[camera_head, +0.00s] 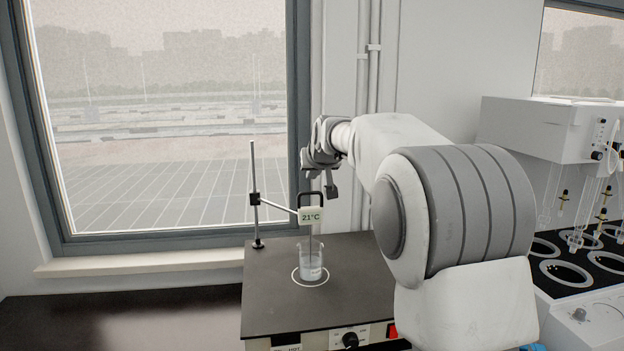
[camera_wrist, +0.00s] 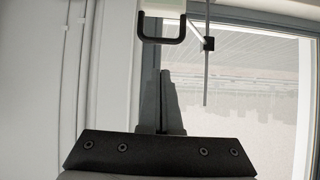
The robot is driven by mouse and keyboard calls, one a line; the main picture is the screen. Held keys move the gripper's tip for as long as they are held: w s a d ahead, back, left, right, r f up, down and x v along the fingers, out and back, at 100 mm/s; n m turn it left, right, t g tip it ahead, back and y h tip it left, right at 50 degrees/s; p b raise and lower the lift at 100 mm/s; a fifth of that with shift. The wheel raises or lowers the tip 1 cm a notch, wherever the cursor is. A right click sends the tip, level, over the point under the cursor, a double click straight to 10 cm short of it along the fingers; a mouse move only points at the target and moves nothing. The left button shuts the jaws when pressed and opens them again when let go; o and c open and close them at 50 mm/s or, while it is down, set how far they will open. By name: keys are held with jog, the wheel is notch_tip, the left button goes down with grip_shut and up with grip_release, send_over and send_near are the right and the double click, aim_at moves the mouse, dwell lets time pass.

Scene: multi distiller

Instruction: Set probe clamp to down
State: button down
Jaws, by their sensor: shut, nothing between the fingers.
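The probe clamp is a black block (camera_head: 254,198) on an upright metal rod (camera_head: 253,165). A thin arm runs from it to the probe head, which has a black loop handle (camera_head: 308,198) and a 21°C display (camera_head: 311,216). A thin probe hangs down toward a glass beaker (camera_head: 311,271) on the hot plate (camera_head: 270,310); I cannot tell how deep its tip reaches. My gripper (camera_head: 331,191) is shut and empty, just right of the handle. In the wrist view, the handle (camera_wrist: 162,38) lies beyond the shut gripper fingers (camera_wrist: 165,75), apart from them in the picture.
A white distiller unit (camera_head: 550,130) with glassware and several ringed wells stands at the right. A window (camera_head: 165,130) and sill lie behind. Dark bench surface (camera_head: 120,320) is free at the left. Wall pipes (camera_head: 370,80) run up behind my arm.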

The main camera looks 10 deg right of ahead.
jog(key=b+v, duration=0.1)
jog(key=v, duration=0.9)
jog(key=s+f+g, duration=0.2)
jog(key=s+f, duration=0.4)
jog(key=s, duration=0.6)
jog(key=s+f+g, duration=0.1)
jog(key=s+f, duration=0.6)
jog(key=s, duration=0.6)
jog(key=s+f+g, duration=0.2)
jog(key=s+f, duration=0.5)
jog(key=s, duration=0.6)
jog(key=shift+g, duration=0.3)
jog(key=shift+s, duration=0.1)
